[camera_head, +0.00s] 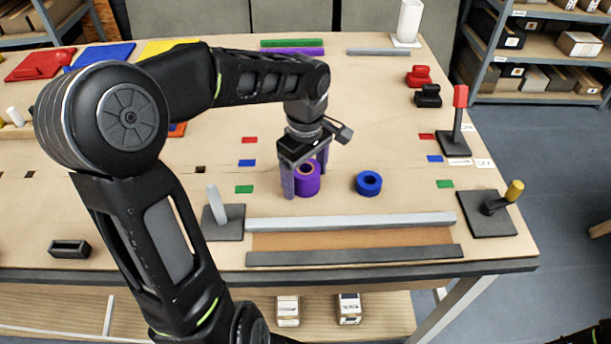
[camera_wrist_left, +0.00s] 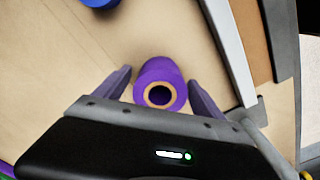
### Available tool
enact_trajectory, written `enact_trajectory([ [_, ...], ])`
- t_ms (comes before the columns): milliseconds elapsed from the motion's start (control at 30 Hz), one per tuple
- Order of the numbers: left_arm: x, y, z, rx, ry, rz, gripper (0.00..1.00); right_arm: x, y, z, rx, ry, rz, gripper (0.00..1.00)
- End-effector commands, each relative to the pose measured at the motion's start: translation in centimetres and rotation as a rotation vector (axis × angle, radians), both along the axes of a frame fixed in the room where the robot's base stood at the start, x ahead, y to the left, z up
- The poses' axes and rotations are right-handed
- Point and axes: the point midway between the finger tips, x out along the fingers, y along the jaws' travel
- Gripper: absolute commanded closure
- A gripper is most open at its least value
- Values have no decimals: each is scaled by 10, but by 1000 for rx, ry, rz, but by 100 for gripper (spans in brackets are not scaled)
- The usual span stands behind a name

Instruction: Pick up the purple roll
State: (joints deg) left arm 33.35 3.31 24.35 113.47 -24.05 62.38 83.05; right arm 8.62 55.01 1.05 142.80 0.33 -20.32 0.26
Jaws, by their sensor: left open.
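The purple roll (camera_head: 308,182) stands upright on the wooden table, with a tan core showing at its top. My left gripper (camera_head: 305,182) is over it, pointing down, with its fingers apart on either side of the roll. In the left wrist view the purple roll (camera_wrist_left: 160,84) sits between the two open fingertips (camera_wrist_left: 158,80), with a gap visible on both sides. The near finger hides part of the roll in the head view. My right gripper is not seen; only a dark piece of my body shows at the bottom right.
A blue roll (camera_head: 368,183) lies just right of the purple one. A grey rail (camera_head: 350,222) runs in front, with a grey post stand (camera_head: 222,221) at its left end. A yellow-tipped stand (camera_head: 487,213) is at the right. Small coloured squares mark the table.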

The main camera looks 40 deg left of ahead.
Motion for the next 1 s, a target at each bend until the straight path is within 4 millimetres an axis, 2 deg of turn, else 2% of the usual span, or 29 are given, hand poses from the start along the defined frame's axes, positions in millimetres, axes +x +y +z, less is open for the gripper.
enact_trajectory([
  [167, 0, 0, 0, 0, 0, 0, 21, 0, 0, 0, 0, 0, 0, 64],
  [1000, 0, 0, 0, 0, 0, 0, 89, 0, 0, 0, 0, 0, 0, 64],
])
